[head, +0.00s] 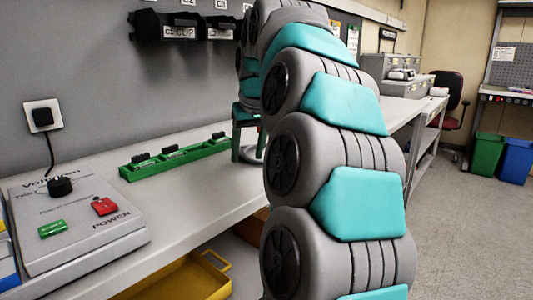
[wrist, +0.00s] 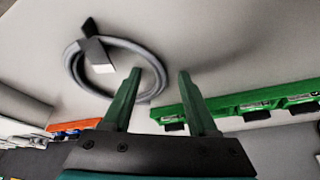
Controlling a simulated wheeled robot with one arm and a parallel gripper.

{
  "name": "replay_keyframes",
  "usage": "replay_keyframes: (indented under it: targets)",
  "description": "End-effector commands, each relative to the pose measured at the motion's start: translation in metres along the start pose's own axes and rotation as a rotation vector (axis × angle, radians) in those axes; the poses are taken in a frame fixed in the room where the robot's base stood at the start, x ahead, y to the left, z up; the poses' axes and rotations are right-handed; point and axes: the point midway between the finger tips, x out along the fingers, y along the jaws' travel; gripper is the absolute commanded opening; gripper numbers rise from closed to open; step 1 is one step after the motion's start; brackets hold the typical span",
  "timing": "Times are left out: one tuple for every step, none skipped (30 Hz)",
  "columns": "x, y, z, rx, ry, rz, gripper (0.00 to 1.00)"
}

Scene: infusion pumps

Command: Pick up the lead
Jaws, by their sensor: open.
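The lead (wrist: 95,50) is a coiled grey cable with a dark plug and a pale end. It lies on the light bench top (wrist: 225,40) in the wrist view, beyond and to the left of my fingertips. My gripper (wrist: 159,73) has two green fingers spread apart with nothing between them. The left finger overlaps part of the coil in the picture; I cannot tell whether it touches. In the head view my gripper (head: 247,132) is low over the bench behind my arm, which hides most of the lead.
A green rack (head: 175,157) with black pieces lies left of my gripper in the head view; it also shows at right in the wrist view (wrist: 240,104). A grey control box (head: 75,215) stands at the front left. A yellow tray (head: 185,280) sits below the bench.

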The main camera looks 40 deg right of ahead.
Motion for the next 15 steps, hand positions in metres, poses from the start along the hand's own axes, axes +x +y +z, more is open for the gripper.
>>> replay_keyframes:
  targets:
    - [0.0007, 0.0001, 0.0001, 0.0, 0.0, 0.0, 0.59]
    - [0.0008, 0.0001, 0.0001, 0.0, 0.0, 0.0, 0.59]
    - [0.0006, 0.0002, -0.0001, 0.0, 0.0, 0.0, 0.59]
    - [0.0006, 0.0002, -0.0001, 0.001, 0.001, 0.0, 0.59]
    - [0.0005, 0.0002, -0.0002, 0.001, 0.001, 0.0, 0.59]
    - [0.0005, 0.0002, -0.0002, 0.001, 0.001, 0.0, 0.58]
    - [0.0005, 0.0002, -0.0002, 0.001, 0.001, 0.0, 0.55]
    - [0.0005, 0.0002, -0.0002, 0.001, 0.001, 0.0, 0.51]
    - [0.0005, 0.0002, -0.0002, 0.001, 0.001, 0.0, 0.47]
    - [0.0005, 0.0003, -0.0003, 0.001, 0.001, 0.0, 0.43]
    - [0.0005, 0.0002, -0.0002, 0.001, 0.001, 0.0, 0.4]
    - [0.0004, 0.0003, -0.0003, 0.001, 0.001, 0.0, 0.35]
    - [0.0004, 0.0003, -0.0003, 0.001, 0.001, 0.0, 0.32]
    - [0.0004, 0.0003, -0.0003, 0.001, 0.001, 0.0, 0.29]
    - [0.0004, 0.0003, -0.0003, 0.001, 0.001, 0.0, 0.24]
